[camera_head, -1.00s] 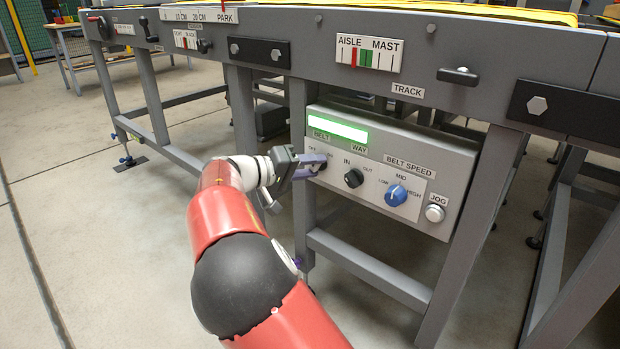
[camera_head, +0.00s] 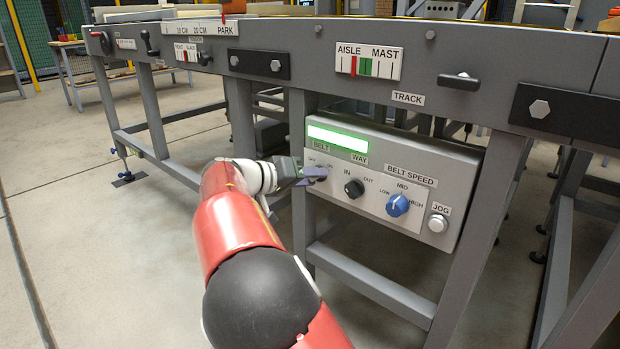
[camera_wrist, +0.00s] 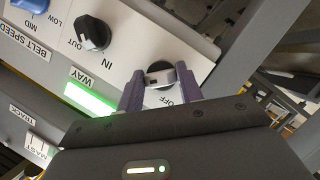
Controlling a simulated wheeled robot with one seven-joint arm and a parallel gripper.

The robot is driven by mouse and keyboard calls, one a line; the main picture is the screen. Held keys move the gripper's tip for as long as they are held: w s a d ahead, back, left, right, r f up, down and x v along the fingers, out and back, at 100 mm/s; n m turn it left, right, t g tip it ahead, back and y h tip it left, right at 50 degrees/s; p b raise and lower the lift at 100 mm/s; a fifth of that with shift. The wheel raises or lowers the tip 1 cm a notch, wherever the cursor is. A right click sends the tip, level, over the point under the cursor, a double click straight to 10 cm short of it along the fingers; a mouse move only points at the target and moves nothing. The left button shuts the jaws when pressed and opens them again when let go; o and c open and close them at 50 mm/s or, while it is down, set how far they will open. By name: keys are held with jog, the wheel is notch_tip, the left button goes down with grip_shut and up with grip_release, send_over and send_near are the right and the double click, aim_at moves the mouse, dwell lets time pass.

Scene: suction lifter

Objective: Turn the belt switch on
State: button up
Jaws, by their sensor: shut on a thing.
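The belt switch (camera_wrist: 160,75) is a dark round knob with a light bar, near the OFF label in the wrist view. It sits at the left end of the grey control panel (camera_head: 455,165), under the BELT label. My gripper (camera_wrist: 160,82) has its two purple fingers on either side of the knob and is shut on it. In the head view my gripper (camera_head: 316,174) reaches the panel from the left and hides most of the knob. The green display (camera_head: 338,137) above is lit.
The black WAY knob (camera_head: 354,188), blue BELT SPEED knob (camera_head: 398,204) and JOG button (camera_head: 437,223) sit to the right on the panel. The panel hangs under the conveyor frame (camera_head: 470,55), between grey legs. Open floor (camera_head: 110,250) lies to the left.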

jog(key=o, duration=1)
jog(key=shift+c, duration=0.2)
jog(key=shift+a, duration=0.1)
jog(key=p+v, duration=0.1)
jog(key=v, duration=0.6)
jog(key=shift+s+a, duration=0.2)
jog(key=shift+s, duration=0.05)
